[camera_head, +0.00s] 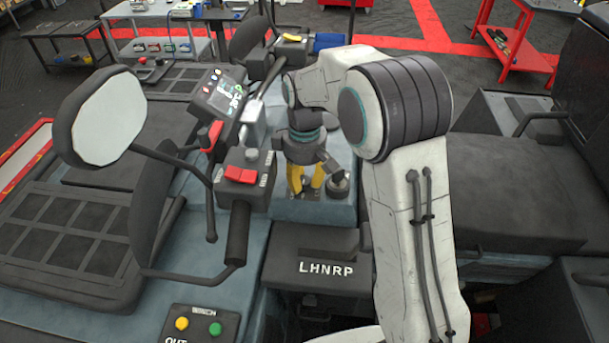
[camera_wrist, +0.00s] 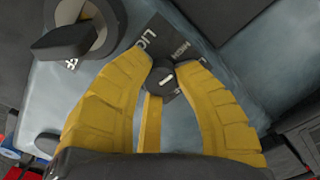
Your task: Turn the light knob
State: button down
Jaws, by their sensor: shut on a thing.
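The light knob (camera_wrist: 165,79) is a small dark round knob with a pale mark on its top. It sits on a dark label plate (camera_wrist: 166,45) with partly covered white lettering. My gripper (camera_wrist: 163,66) has yellow fingers, one on each side of the knob, shut on it. In the head view my gripper (camera_head: 305,188) points down at the blue-grey console, and its fingers hide the light knob there.
A larger dark rotary knob (camera_head: 338,183) stands close to the right of my fingers; it also shows in the wrist view (camera_wrist: 75,38). A handlebar block with a red switch (camera_head: 241,175) stands at the left. An LHNRP panel (camera_head: 325,268) lies in front. A mirror (camera_head: 108,115) stands far left.

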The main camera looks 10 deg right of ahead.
aim_at(304, 179)
jog(key=shift+s+f+n, duration=0.1)
jog(key=shift+n, duration=0.6)
jog(key=c, duration=0.9)
grip_release()
notch_tip(304, 179, up, 12)
dwell(0.5)
